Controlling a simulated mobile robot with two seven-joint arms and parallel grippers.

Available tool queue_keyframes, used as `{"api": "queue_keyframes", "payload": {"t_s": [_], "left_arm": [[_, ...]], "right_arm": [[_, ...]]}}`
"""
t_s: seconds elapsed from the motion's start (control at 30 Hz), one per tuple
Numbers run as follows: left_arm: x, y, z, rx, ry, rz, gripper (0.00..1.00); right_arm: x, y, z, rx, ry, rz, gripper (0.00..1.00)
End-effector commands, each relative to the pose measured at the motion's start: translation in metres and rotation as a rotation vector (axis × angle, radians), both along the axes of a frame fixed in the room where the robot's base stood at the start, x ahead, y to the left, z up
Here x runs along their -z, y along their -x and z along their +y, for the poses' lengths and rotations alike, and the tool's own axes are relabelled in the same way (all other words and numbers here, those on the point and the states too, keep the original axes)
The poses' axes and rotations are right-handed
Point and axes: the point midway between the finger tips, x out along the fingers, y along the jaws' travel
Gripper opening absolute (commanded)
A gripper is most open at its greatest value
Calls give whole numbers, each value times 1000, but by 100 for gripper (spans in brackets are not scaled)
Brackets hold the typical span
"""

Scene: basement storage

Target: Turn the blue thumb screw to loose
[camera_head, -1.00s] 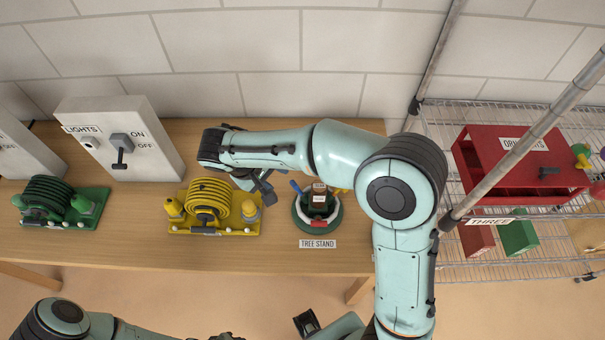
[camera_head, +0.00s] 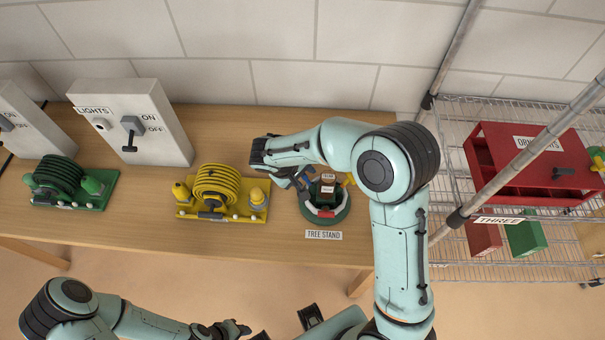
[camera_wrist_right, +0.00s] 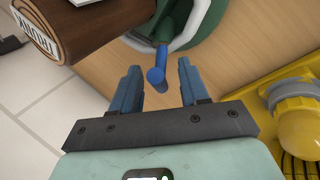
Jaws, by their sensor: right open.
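The tree stand (camera_head: 337,212) is a green round base with a white and red band, on the wooden table. A brown labelled trunk piece (camera_head: 327,181) stands in it, and it shows large in the wrist view (camera_wrist_right: 75,28). The blue thumb screw (camera_wrist_right: 157,78) sticks out from the stand towards my right gripper (camera_wrist_right: 158,68). The gripper's open fingers lie on either side of the screw's end, with gaps visible. In the head view my right gripper (camera_head: 300,178) is at the stand's left edge. My left gripper (camera_head: 236,328) is low at the bottom, its jaws unclear.
A yellow hose reel unit (camera_head: 222,192) stands left of the stand, close to my right gripper. A green one (camera_head: 75,183) and a lights switch box (camera_head: 135,122) are farther left. A wire shelf (camera_head: 470,262) with a red organizer (camera_head: 530,165) stands at the right.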

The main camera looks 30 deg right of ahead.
Motion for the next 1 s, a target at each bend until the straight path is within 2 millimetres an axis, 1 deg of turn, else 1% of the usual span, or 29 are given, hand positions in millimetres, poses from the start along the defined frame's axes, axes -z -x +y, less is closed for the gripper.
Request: {"api": "queue_keyframes", "payload": {"t_s": [0.27,0.3,0.37,0.4,0.43,1.0], "left_arm": [[0,0,0,0,0,0,43],[0,0,0,0,0,0,43],[0,0,0,0,0,0,43],[0,0,0,0,0,0,43],[0,0,0,0,0,0,43],[-2,-1,0,0,0,-1,43]], "right_arm": [[2,0,-1,0,-1,0,45],[2,0,-1,0,-1,0,38],[2,0,-1,0,-1,0,19],[2,0,-1,0,-1,0,6],[2,0,0,0,-1,0,0],[2,0,0,-32,-22,13,0]]}}
